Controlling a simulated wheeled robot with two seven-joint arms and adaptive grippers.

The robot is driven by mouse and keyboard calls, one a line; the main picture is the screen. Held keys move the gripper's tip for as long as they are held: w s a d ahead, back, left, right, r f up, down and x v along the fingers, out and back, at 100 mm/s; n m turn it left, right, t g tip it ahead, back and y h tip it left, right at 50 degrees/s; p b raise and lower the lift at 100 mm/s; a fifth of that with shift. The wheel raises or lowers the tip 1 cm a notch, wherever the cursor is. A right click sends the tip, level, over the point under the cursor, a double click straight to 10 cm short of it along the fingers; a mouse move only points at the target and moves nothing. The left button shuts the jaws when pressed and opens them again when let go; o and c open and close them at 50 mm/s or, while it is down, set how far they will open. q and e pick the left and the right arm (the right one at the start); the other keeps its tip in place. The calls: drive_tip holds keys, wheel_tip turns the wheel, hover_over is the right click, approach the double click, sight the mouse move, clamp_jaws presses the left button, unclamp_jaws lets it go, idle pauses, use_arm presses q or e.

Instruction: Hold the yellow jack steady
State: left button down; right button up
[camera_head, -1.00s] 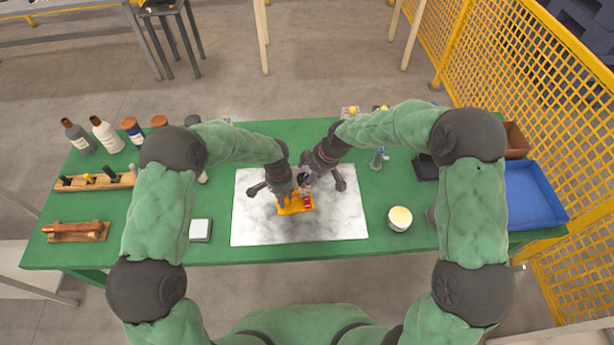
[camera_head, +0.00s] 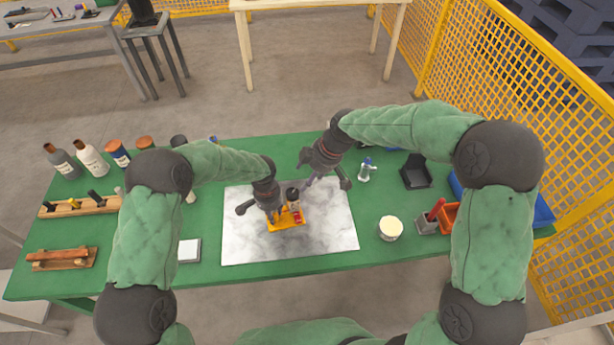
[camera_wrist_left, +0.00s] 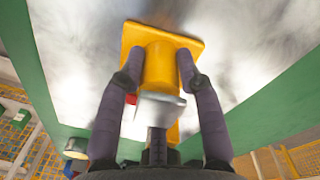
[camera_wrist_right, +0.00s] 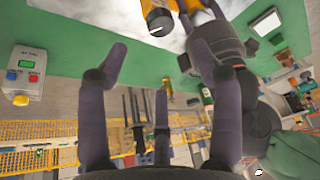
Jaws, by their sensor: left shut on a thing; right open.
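The yellow jack (camera_head: 284,222) stands on the white marble slab (camera_head: 335,225), with a dark round knob and a red part on it. My left gripper (camera_head: 274,211) is shut on the jack's yellow body, with a finger on each side, as the left wrist view shows (camera_wrist_left: 159,70). A silver block (camera_wrist_left: 160,107) on the jack lies between the fingers there. My right gripper (camera_head: 312,180) is open and empty, above and to the right of the jack. In the right wrist view its fingers (camera_wrist_right: 158,60) are spread apart, and the jack's dark knob (camera_wrist_right: 160,22) shows beyond them at the top.
A white tub (camera_head: 391,228) and a grey block with a red handle (camera_head: 428,222) stand right of the slab. A small clear bottle (camera_head: 365,170) and a black tray (camera_head: 416,174) are behind. Bottles and wooden racks (camera_head: 82,207) fill the left. A white square (camera_head: 189,250) lies left of the slab.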

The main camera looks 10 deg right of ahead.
sight(293, 193)
drive_tip(key=a+f+n, duration=0.1)
drive_tip(key=f, duration=0.2)
drive_tip(key=w+a+f+n+g, duration=0.1)
drive_tip(key=a+f+n, duration=0.1)
drive_tip(key=f, duration=0.2)
drive_tip(key=w+a+f+n+g, duration=0.1)
drive_tip(key=f+n, duration=0.1)
drive_tip(key=f, duration=0.1)
drive_tip(key=shift+w+a+f, duration=0.15)
drive_tip(key=shift+a+f, duration=0.05)
drive_tip(key=shift+f, duration=0.2)
idle(0.4)
drive_tip(key=c, duration=1.1)
